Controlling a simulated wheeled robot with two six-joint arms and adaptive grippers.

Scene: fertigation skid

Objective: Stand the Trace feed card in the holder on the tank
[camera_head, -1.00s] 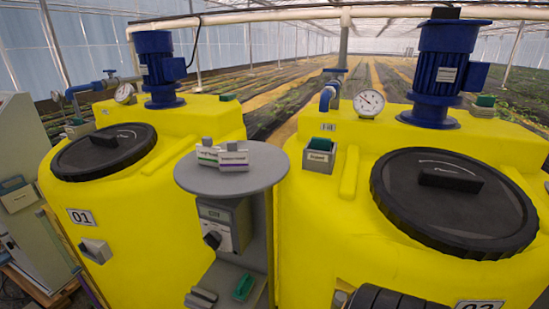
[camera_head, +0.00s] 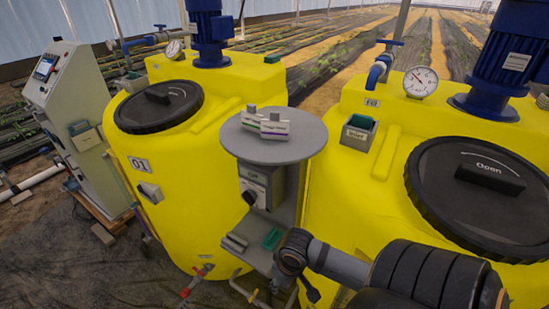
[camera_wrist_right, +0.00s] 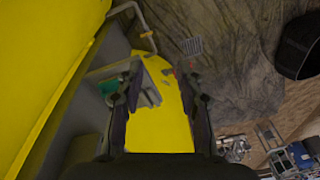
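Two small white cards with grey grips stand on a round grey stand top (camera_head: 250,150) between the tanks. The front card (camera_head: 275,128) has a purple stripe, the rear card (camera_head: 251,121) a green one; their print is too small to read surely. A grey holder (camera_head: 357,138) sits on the right yellow tank (camera_head: 345,185), with a label on its front and something green at its top. My right gripper (camera_wrist_right: 165,75) is open and empty in the wrist view. In the head view my right arm reaches in low at the right, below the stand top. My left gripper is out of view.
Below the stand top are a box with a black knob (camera_head: 250,197) and a lower shelf holding a green piece (camera_head: 271,239). The left tank (camera_head: 185,170), black lids, blue motors and a gauge (camera_head: 420,82) surround the stand. A control cabinet (camera_head: 75,95) stands far left.

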